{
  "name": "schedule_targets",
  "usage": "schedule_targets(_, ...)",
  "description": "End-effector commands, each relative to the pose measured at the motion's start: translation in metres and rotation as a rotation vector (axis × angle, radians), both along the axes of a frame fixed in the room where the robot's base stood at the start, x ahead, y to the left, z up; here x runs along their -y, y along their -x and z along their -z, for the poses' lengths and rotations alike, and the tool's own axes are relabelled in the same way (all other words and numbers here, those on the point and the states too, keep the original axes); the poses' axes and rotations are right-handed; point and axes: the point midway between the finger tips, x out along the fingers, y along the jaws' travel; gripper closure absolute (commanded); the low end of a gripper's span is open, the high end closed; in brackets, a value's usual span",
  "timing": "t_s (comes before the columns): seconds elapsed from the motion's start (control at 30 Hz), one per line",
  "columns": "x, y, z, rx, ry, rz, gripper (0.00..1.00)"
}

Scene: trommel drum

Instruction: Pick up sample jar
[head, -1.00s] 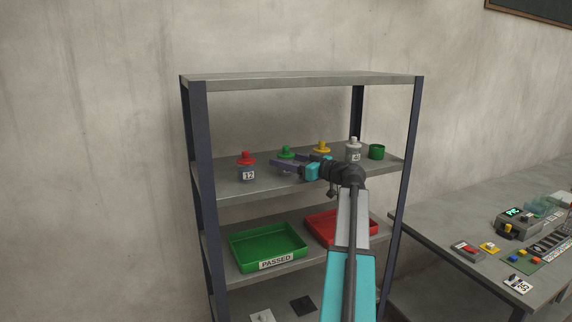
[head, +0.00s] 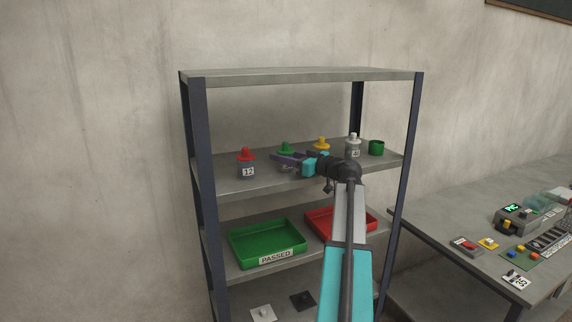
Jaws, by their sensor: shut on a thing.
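Several sample jars stand in a row on the upper middle shelf (head: 222,184) in the head view. At the left is a jar with a red lid (head: 246,163) and a label reading 12. To its right is a green-lidded jar (head: 286,147), its body partly hidden behind my gripper. Then come a yellow-lidded jar (head: 321,143), partly hidden by my arm, and a jar with a pale grey lid (head: 353,147). My gripper (head: 284,159) is shut around the green-lidded jar, below its lid. The jar looks upright at shelf level; whether its base touches the shelf is hidden.
A small green cup (head: 376,148) stands at the shelf's right end. The lower shelf holds a green tray (head: 267,258) marked PASSED and a red tray (head: 321,229). A rack post (head: 357,112) and the top shelf (head: 300,78) bound the space. A workbench (head: 440,235) with devices stands at right.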

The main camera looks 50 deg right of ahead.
Motion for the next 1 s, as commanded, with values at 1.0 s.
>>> schedule_targets(1.0,0.0,0.01,-0.035,0.001,0.002,0.001,0.84)
